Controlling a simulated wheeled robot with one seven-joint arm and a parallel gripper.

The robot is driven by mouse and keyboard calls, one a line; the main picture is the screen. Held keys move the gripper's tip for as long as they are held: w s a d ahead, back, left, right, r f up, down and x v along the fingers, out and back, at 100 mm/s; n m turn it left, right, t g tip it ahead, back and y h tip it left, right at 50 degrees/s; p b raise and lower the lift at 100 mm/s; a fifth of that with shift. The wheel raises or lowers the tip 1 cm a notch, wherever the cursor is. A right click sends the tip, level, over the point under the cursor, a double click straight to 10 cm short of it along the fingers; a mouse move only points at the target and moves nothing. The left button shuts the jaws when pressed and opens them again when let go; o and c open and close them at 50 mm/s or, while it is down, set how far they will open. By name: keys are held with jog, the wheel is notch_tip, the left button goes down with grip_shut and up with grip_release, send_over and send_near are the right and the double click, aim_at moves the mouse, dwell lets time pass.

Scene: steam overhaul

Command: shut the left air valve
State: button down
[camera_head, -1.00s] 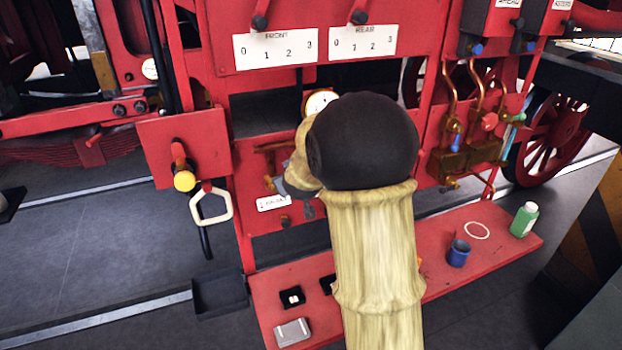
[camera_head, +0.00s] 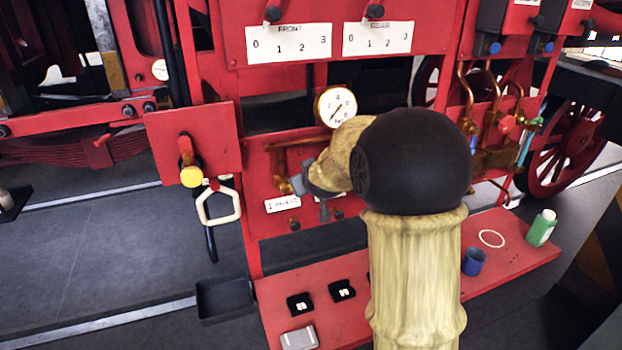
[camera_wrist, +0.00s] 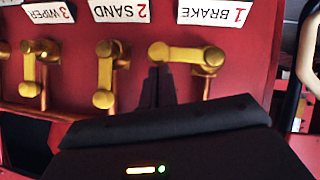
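The left air valve (camera_wrist: 211,62), labelled 1 BRAKE, is a brass cock on the red panel, upside down in the wrist view. Its lever lies crosswise, with the rounded end to the left. In the head view the valve (camera_head: 283,185) shows partly, just left of my gripper (camera_head: 324,205). In the wrist view my gripper (camera_wrist: 160,72) has its two dark fingers close together, seemingly shut with nothing between them. The tips are close by the lever's rounded end; I cannot tell whether they touch it. The 2 SAND (camera_wrist: 105,75) and 3 WIPER (camera_wrist: 32,75) levers lie lengthwise.
A pressure gauge (camera_head: 337,106) sits above the valves. A yellow-ended handle (camera_head: 191,176) and a pale ring handle (camera_head: 218,206) stick out at left. The red shelf (camera_head: 400,262) below carries small boxes, a blue cup (camera_head: 473,261) and a green bottle (camera_head: 541,228).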

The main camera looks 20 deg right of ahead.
jog(key=r+p+v, duration=0.1)
jog(key=p+v, duration=0.1)
jog(key=v, duration=0.4)
jog(key=w+d+r+p+v, duration=0.1)
jog(key=p+v, duration=0.2)
jog(key=v, duration=0.4)
jog(key=shift+w+a+r, duration=0.3)
jog(key=shift+a, duration=0.2)
jog(key=shift+a+f, duration=0.1)
jog(key=s+a+f+m+g+y, duration=0.1)
jog(key=s+a+f+m+g, duration=0.1)
jog(key=s+f+g, duration=0.7)
jog(key=s+f, duration=0.8)
jog(key=s, duration=0.3)
jog(key=shift+s+a+m+b, duration=0.3)
jog(key=shift+a+b, duration=0.05)
jog(key=shift+b, duration=0.05)
